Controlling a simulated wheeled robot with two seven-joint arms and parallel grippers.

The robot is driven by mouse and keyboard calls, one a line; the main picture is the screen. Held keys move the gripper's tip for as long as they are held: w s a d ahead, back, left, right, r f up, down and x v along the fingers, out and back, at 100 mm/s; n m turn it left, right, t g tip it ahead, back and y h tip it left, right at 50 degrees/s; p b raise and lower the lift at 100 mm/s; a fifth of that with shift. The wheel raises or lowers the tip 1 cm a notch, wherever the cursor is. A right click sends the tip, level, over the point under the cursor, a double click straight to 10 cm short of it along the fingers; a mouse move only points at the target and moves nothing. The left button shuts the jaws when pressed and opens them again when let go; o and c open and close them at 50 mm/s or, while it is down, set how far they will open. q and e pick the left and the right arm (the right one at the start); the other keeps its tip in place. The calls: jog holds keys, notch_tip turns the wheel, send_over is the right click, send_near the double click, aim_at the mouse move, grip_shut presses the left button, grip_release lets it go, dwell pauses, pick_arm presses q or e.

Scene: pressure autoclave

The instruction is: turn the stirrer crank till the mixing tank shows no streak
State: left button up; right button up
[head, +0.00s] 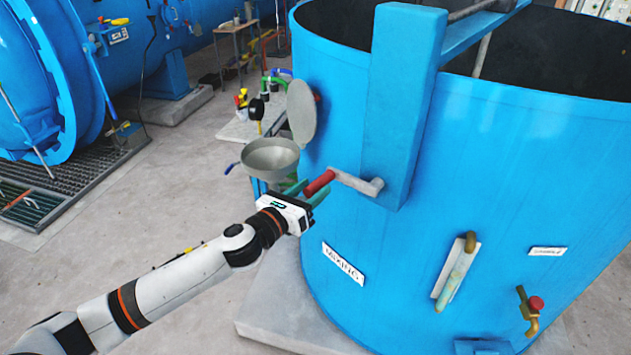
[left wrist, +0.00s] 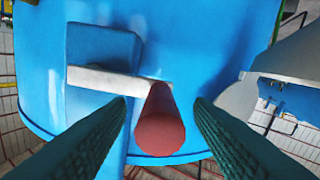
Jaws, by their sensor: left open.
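The stirrer crank has a red handle (head: 319,182) on a pale grey arm (head: 357,182), mounted on the blue housing (head: 400,110) at the side of the blue mixing tank (head: 480,180). My left gripper (head: 306,193) is open at the handle. In the left wrist view the red handle (left wrist: 160,122) stands between the two green fingers (left wrist: 165,125), with a gap visible on each side. A sight glass (head: 457,272) with a pale, greenish content is on the tank's front; I cannot tell whether it shows a streak. My right gripper is not in view.
A grey funnel (head: 270,158) with an upright round lid (head: 301,112) is beside the tank, close behind my left gripper. A brass tap with a red knob (head: 536,303) sticks out at lower right. A blue autoclave (head: 30,90) stands at far left. The floor between is clear.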

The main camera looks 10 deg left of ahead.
pick_arm(q)
jog(key=shift+x, duration=1)
grip_shut()
jog(key=shift+f, duration=0.1)
